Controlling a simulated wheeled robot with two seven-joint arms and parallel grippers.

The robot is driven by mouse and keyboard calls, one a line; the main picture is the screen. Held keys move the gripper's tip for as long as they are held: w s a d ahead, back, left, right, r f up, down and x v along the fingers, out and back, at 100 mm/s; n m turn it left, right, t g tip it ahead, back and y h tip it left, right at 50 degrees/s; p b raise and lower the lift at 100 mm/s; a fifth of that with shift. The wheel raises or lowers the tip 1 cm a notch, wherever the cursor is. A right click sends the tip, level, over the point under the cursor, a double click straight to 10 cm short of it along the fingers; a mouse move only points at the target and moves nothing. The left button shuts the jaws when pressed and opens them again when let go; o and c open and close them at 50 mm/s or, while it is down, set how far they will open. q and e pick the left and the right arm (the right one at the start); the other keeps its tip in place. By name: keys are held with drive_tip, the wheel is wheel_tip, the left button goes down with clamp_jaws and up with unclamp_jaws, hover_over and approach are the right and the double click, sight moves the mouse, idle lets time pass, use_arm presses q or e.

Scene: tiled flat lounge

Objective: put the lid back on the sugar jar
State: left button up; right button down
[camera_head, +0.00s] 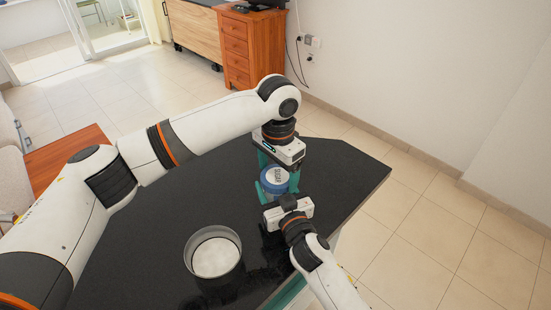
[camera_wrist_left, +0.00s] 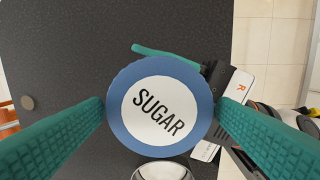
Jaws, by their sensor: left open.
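The blue lid (camera_head: 275,178) has a white disc marked SUGAR. In the left wrist view the lid (camera_wrist_left: 160,106) faces the camera, between the two green fingers. My left gripper (camera_head: 279,166) is open above it; I cannot tell whether the fingers touch its rim. My right gripper (camera_head: 268,194) is at the lid from the near side. One green finger shows past the lid's edge in the left wrist view; the other is hidden, so its grip is unclear. The open glass jar (camera_head: 187,254) with white contents stands on the black table, left of and nearer than the lid.
The black table top (camera_head: 170,200) has free room around the jar. A wooden surface (camera_head: 66,155) stands at the left. A wooden drawer cabinet (camera_head: 254,50) and white wall are beyond.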

use_arm(q)
drive_tip(key=shift+d+r+n, duration=0.2)
drive_tip(key=shift+d+n, duration=0.1)
drive_tip(key=shift+n, duration=0.4)
drive_tip(key=r+n, duration=0.1)
drive_tip(key=n, duration=0.2)
drive_tip(key=r+n, duration=0.2)
drive_tip(key=n, duration=0.1)
drive_tip(key=r+n, duration=0.2)
drive_tip(key=n, duration=0.1)
drive_tip(key=shift+a+r, duration=0.1)
drive_tip(key=shift+a, duration=0.15)
drive_tip(key=n, duration=0.1)
drive_tip(key=r+n, duration=0.1)
drive_tip(key=n, duration=0.1)
drive_tip(key=shift+r+n, duration=0.3)
drive_tip(key=shift+a, duration=0.1)
drive_tip(key=shift+f, duration=4.05)
